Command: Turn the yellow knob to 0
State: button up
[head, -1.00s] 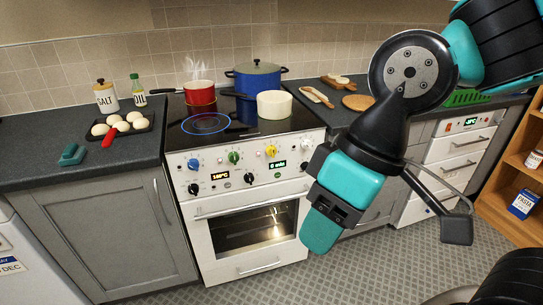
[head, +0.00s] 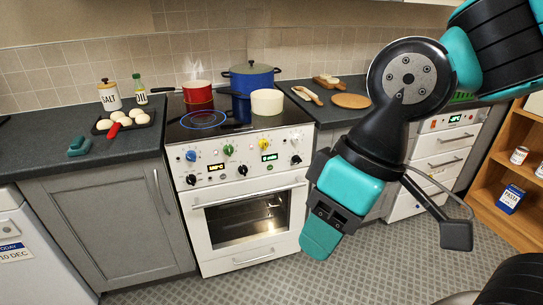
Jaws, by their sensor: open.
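The yellow knob (head: 264,143) is on the upper row of the white cooker's front panel (head: 240,160), to the right of a green knob (head: 228,149) and a blue knob (head: 190,155). It is too small to read its pointer or dial marks. My gripper (head: 322,232), with teal finger parts, hangs in front of and to the right of the cooker, pointing down. It is open, empty and clear of the knob. One finger hides much of the other.
Several black knobs and two lit displays share the panel. A steaming red pan (head: 197,95), a blue pot (head: 250,78) and a white pot (head: 267,102) stand on the hob. Floor (head: 260,280) before the oven is clear.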

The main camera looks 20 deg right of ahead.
aim_at(264, 144)
jog(key=k, duration=1)
jog(key=u, duration=0.75)
jog(key=i, duration=1.45)
jog(key=z, duration=0.65)
jog(key=i, duration=0.6)
jog(key=z, duration=0.7)
